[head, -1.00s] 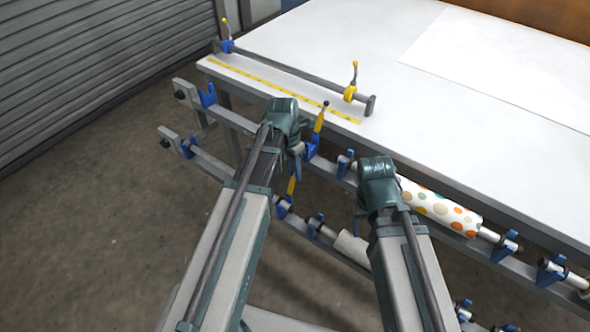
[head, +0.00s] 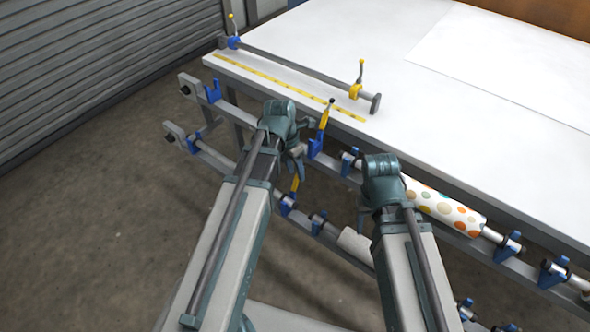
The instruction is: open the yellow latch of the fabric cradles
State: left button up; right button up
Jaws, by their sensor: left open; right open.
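An upper yellow latch (head: 324,117) with a dark knob stands up from its blue cradle (head: 315,146) on the upper rail. A lower yellow latch (head: 294,184) stands at another blue cradle (head: 287,204) on the lower rail. In the head view, my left gripper (head: 303,146) is open and empty, just left of the upper latch and cradle; I cannot tell whether it touches them. My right gripper (head: 363,213) is open, mostly hidden by its wrist, left of the polka-dot fabric roll (head: 443,207) and in front of the rails.
The white table (head: 330,45) lies behind the rails. On it are a grey bar (head: 300,68) with small yellow-knobbed clamps and a yellow measuring strip (head: 285,85). A white roll (head: 355,243) sits on the lower rail. Open floor (head: 80,230) lies left.

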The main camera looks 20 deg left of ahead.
pick_arm(q)
notch_tip(320, 180, up, 14)
jog(key=a+p, duration=0.2)
jog(key=p, duration=1.1)
jog(key=shift+s+f, duration=0.2)
jog(key=shift+s, duration=0.15)
jog(key=s+d+m+y, duration=0.1)
jog(key=s+d+m, duration=0.4)
jog(key=m, duration=1.2)
jog(key=s+d+m+y, duration=0.2)
jog(key=s+d+m, duration=0.4)
jog(key=m, duration=1.1)
jog(key=d, duration=0.3)
jog(key=shift+s+f+g, duration=0.15)
jog(key=shift+s+g, duration=0.05)
jog(key=shift+g, duration=0.2)
